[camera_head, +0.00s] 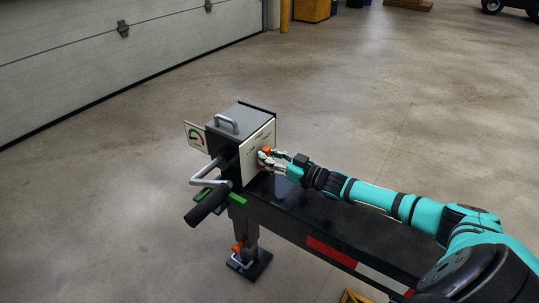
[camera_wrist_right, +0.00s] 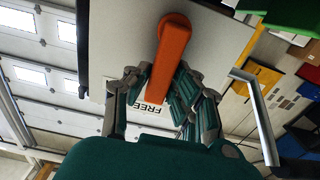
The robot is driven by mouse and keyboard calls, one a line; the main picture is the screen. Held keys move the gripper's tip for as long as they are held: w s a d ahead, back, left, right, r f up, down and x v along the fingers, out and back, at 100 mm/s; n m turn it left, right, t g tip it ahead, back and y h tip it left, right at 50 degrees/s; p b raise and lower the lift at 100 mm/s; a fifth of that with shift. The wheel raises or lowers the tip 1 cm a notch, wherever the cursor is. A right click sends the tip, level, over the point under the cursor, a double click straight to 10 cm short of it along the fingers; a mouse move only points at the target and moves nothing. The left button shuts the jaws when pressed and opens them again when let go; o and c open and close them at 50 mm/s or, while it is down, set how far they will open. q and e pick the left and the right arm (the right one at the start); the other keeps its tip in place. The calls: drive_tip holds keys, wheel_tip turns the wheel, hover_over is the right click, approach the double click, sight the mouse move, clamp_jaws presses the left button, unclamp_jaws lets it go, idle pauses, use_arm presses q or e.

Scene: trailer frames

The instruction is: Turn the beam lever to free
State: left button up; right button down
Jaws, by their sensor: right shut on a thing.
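The orange beam lever (camera_wrist_right: 172,58) is mounted on the pale front panel (camera_wrist_right: 120,30) of a box. In the right wrist view its round hub is at the top and its arm runs down between my fingers. The printed word FREE (camera_wrist_right: 153,93) shows beside the arm's lower part, partly covered. In the head view the lever (camera_head: 265,150) is a small orange spot on the panel (camera_head: 256,151). My right gripper (camera_head: 268,158) is shut on the lever, and it shows in the wrist view (camera_wrist_right: 158,90) with fingers on both sides. My left gripper is out of view.
The box has a grey top handle (camera_head: 226,123) and stands on a dark beam (camera_head: 310,213). Open concrete floor lies around.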

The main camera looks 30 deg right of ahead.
idle(0.3)
drive_tip(key=c, duration=1.2)
unclamp_jaws()
drive_tip(key=shift+o, duration=0.2)
drive_tip(key=v, duration=1.2)
drive_tip(key=shift+f, duration=0.1)
